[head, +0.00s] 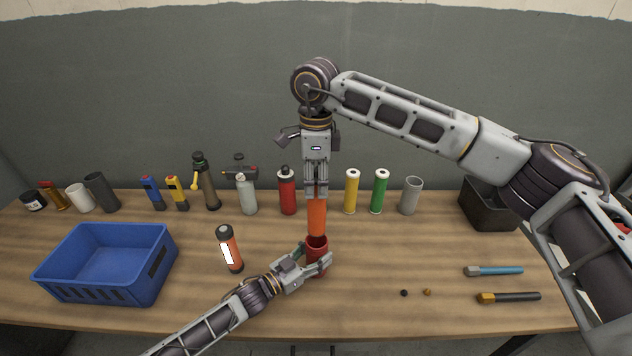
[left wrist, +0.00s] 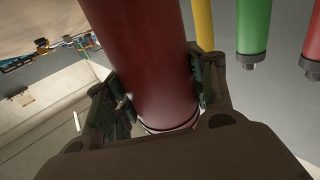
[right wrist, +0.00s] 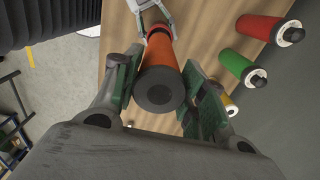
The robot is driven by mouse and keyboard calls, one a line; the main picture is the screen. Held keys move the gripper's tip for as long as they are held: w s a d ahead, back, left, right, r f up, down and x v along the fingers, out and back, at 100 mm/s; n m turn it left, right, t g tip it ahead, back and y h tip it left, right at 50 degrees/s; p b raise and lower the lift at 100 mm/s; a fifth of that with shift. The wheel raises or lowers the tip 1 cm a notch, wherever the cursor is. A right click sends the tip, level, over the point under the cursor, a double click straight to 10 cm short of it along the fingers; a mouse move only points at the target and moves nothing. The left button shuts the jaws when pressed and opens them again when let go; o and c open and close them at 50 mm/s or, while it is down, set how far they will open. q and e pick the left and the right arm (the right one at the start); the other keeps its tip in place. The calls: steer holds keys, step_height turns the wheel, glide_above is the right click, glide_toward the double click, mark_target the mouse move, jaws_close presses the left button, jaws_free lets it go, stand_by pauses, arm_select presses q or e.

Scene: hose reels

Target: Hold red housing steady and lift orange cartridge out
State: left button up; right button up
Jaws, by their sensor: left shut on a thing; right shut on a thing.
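The red housing (head: 317,268) stands upright on the wooden table, its open mouth facing up. My left gripper (head: 314,259) is shut around its side; the left wrist view shows the red housing (left wrist: 155,60) between both fingers. The orange cartridge (head: 317,216) is upright directly above the housing, with most of its length showing. I cannot tell whether its lower end is still inside the mouth. My right gripper (head: 316,191) points down and is shut on the cartridge's top. The right wrist view shows the cartridge's dark round end (right wrist: 159,90) between the fingers.
A blue bin (head: 105,262) stands at the left and an orange-black cylinder (head: 230,250) beside it. Several bottles and cylinders line the back, including yellow (head: 351,191) and green (head: 379,192) ones. Two tools (head: 494,271) (head: 510,297) lie at the right.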

arm_select(q)
steer(key=o, duration=1.2)
steer(key=shift+s+a, duration=0.1)
steer(key=shift+v, duration=5.9)
steer(key=shift+s, duration=0.1)
